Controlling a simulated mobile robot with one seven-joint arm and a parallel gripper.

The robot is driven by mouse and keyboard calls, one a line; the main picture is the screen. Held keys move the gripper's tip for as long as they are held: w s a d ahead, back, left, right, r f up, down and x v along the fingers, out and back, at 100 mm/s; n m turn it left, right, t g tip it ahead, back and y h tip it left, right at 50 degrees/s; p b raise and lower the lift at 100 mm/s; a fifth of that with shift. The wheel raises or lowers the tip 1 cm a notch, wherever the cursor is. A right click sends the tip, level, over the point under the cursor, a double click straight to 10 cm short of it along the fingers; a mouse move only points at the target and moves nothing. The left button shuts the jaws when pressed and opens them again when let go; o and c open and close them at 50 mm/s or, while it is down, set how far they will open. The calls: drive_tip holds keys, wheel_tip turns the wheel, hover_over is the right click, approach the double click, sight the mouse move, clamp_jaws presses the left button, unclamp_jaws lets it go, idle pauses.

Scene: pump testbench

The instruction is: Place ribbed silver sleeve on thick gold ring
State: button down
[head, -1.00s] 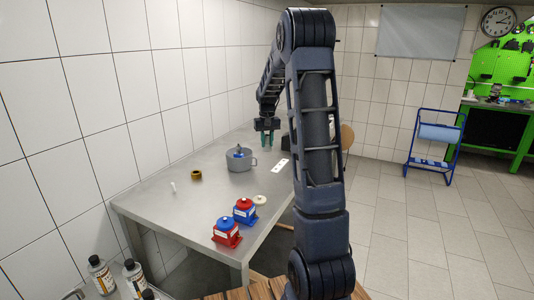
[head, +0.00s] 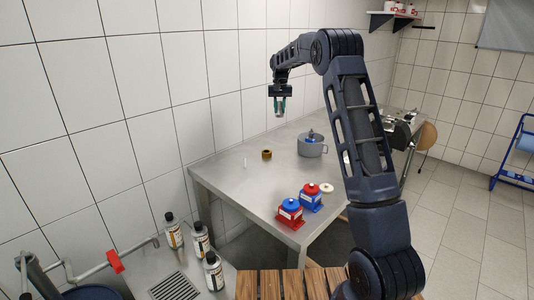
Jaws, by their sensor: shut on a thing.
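The thick gold ring (head: 266,155) lies on the metal table (head: 229,180), left of the grey pot. My gripper (head: 280,108) hangs pointing down above the far part of the table, higher in the picture than the ring and slightly right of it. Its green-tipped fingers are shut on a small silvery piece, the ribbed silver sleeve (head: 279,114), mostly hidden between them. Its ribs are too small to make out. The sleeve is in the air, apart from the ring.
A grey pot (head: 313,148) stands right of the ring. A small white upright piece (head: 244,162) is at left. Red and blue pump units (head: 290,213) (head: 311,197) and a cream disc (head: 327,188) are near the front edge. Bottles (head: 173,231) stand front left.

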hover_over(267, 152)
drive_tip(key=f, duration=2)
drive_tip(key=shift+w, duration=0.25)
drive_tip(key=c, duration=1.2)
unclamp_jaws()
drive_tip(key=shift+f, duration=0.1)
